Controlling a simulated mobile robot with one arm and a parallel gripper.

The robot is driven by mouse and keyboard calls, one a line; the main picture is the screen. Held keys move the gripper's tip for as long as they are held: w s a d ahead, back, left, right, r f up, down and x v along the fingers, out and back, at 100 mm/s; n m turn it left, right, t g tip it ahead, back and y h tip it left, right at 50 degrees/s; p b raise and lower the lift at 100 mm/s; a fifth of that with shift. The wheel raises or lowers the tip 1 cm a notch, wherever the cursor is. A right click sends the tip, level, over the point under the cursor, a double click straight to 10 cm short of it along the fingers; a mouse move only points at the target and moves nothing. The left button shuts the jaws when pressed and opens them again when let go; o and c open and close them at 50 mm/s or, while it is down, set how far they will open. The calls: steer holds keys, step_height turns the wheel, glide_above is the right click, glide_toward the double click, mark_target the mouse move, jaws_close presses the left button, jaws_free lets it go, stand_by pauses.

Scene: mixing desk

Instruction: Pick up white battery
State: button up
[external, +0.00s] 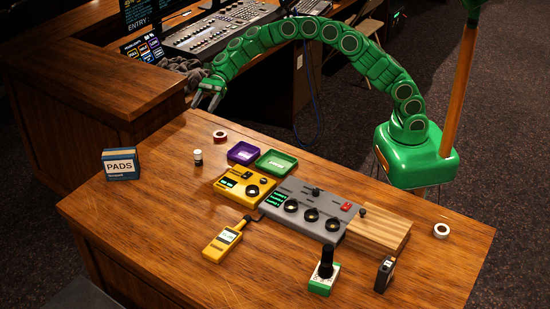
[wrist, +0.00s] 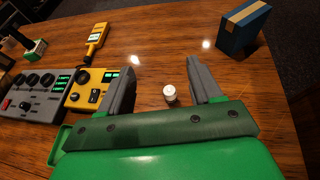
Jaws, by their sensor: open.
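A small white cylinder with a dark band, which looks like the white battery (external: 198,158), stands upright on the wooden desk in the external view. In the wrist view the white battery (wrist: 169,93) shows between my two fingers, nearer the right one, with its pale top facing up. My gripper (external: 204,106) is open and empty, raised above the far left part of the desk. In the wrist view my gripper's fingers (wrist: 161,66) are spread apart, with bare wood showing between them. The fingers appear apart from the battery.
A blue PADS box (external: 121,164) stands left of the battery. A red tape roll (external: 220,135), purple tray (external: 243,153) and green tray (external: 276,162) lie nearby. Yellow (external: 240,187) and grey (external: 311,211) devices fill the middle. The wood around the battery is clear.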

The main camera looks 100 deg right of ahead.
glide_toward(198, 157)
steer(key=f, duration=0.2)
steer(key=shift+w+f, duration=0.35)
steer(key=shift+w, duration=0.05)
steer(key=shift+x, duration=3.85)
steer(key=shift+w+r, duration=0.15)
steer(key=shift+r, duration=0.05)
steer(key=c, duration=1.1)
